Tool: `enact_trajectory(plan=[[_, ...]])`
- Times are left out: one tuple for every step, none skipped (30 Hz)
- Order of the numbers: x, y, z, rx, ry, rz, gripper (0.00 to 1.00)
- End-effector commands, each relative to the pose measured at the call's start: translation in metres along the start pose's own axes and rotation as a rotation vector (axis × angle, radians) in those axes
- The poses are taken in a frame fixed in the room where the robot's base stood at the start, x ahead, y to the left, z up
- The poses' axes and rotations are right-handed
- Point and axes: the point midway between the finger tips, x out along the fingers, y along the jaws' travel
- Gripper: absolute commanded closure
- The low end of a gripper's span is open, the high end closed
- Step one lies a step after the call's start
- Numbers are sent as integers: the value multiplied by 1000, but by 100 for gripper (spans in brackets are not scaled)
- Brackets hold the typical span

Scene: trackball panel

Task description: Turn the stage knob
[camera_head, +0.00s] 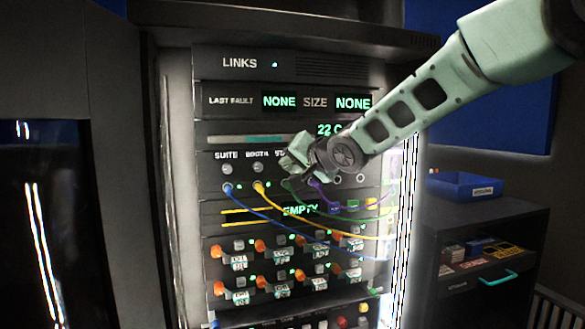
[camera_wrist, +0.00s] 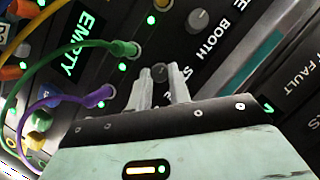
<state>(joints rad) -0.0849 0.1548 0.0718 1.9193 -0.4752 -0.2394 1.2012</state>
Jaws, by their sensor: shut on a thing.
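My gripper (camera_head: 297,160) reaches in from the upper right to the row of knobs on the rack panel and hides part of that row. In the wrist view, my gripper's two pale fingers (camera_wrist: 162,82) are closed around the stage knob (camera_wrist: 160,72), a small knob beside a mostly covered label starting with S. In the head view the stage knob is hidden behind my gripper. The booth knob (camera_head: 258,168) is to the left of my gripper, with the suite knob (camera_head: 227,169) further left. The booth knob also shows in the wrist view (camera_wrist: 198,20).
Blue (camera_head: 252,217), yellow (camera_head: 320,224), green and purple cables hang from sockets just below the knobs, close to my gripper. Rows of orange-marked switches sit lower. A dark cabinet (camera_head: 475,225) with a blue bin (camera_head: 463,184) stands right.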

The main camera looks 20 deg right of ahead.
Motion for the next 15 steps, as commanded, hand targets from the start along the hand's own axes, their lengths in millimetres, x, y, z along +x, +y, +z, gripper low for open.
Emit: enact_trajectory(plan=[[1,2,2,-18,2,6,100],[1,2,3,-31,1,12,100],[1,2,3,-48,2,18,100],[1,2,3,-63,2,24,100],[1,2,3,-77,2,29,100],[1,2,4,-97,1,38,100],[1,2,4,-111,2,44,100],[1,2,4,-126,2,50,100],[2,2,4,-145,1,59,100],[2,2,4,-158,1,64,100],[2,2,4,-174,1,70,100],[2,1,5,-193,0,78,100],[2,1,6,-209,0,83,100],[2,1,6,-223,0,89,100],[2,0,7,-245,-1,96,100]])
